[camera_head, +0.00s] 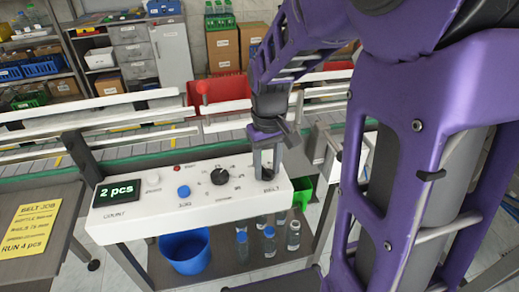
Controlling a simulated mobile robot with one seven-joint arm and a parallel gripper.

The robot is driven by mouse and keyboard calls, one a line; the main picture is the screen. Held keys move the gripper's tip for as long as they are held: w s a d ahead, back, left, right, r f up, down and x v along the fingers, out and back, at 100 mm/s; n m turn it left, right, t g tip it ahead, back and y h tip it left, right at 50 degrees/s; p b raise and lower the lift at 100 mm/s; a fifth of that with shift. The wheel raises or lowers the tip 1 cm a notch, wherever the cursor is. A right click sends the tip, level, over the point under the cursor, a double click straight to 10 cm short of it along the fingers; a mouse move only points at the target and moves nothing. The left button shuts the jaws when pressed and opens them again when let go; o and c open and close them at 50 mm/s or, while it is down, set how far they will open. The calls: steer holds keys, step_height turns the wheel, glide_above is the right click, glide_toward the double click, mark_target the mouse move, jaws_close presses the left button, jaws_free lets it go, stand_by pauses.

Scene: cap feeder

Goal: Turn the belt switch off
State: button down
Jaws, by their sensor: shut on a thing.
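The white control panel (140,213) stands in front of the conveyor. The belt switch (267,174) is at the panel's right end, above the printed word BELT. My gripper (265,170) points down over it and is shut on it. The fingers hide most of the switch, so I cannot tell which way it points. The green display (117,191) on the panel reads "2 pcs".
The panel also has a black dial (220,176), a blue button (183,191) and a white button (153,180). The conveyor belt (140,146) runs behind. A blue bucket (185,252) and several bottles (269,241) stand below. A yellow note (30,229) reads "RUN 4 pcs".

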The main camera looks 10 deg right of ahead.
mark_target(267, 169)
steer(key=shift+n, duration=0.6)
steer(key=shift+c, duration=2.1)
jaws_free()
step_height(267, 169, up, 18)
steer(key=p, duration=0.3)
steer(key=shift+f, duration=0.25)
